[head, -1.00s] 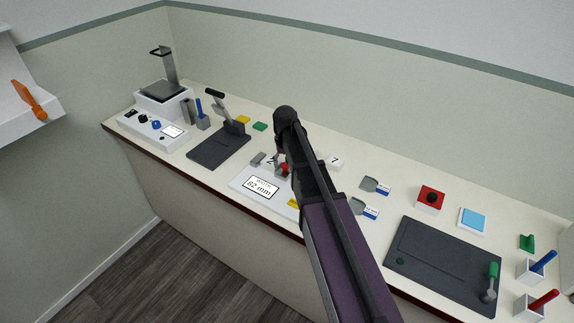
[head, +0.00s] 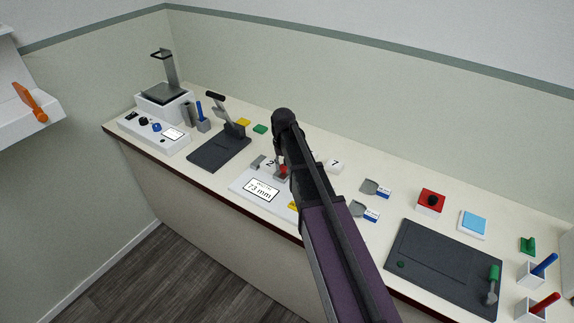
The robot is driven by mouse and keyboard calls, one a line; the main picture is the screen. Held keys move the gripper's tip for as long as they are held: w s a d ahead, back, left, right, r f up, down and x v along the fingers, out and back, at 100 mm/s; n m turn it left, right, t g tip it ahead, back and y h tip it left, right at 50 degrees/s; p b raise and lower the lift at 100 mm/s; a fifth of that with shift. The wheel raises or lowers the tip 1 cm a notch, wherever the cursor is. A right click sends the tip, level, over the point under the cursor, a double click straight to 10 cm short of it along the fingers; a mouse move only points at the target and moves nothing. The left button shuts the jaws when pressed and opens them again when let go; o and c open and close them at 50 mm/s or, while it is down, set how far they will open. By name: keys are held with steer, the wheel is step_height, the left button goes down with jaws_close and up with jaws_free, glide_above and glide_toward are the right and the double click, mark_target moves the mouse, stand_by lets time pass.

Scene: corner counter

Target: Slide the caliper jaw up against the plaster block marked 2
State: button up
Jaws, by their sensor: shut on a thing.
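The caliper is a white base (head: 238,183) near the counter's front edge, with a display (head: 260,190) reading 73 mm. A grey fixed jaw (head: 258,162) stands at its left. The plaster block marked 2 (head: 270,162) is white and sits just right of that jaw. The sliding jaw (head: 279,177) is grey with a red knob (head: 283,170), to the right of the block. My gripper (head: 281,164) reaches down at the red knob and is shut on it. My arm hides part of the caliper; whether jaw and block touch is unclear.
A block marked 7 (head: 335,166) stands right of my arm. A dark lever press (head: 220,150) is to the left. Two small grey scoops with blue-and-white labels (head: 376,188) and a dark board (head: 443,266) are to the right.

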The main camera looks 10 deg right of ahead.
steer(key=o, duration=0.9)
steer(key=shift+c, duration=0.2)
stand_by(0.3)
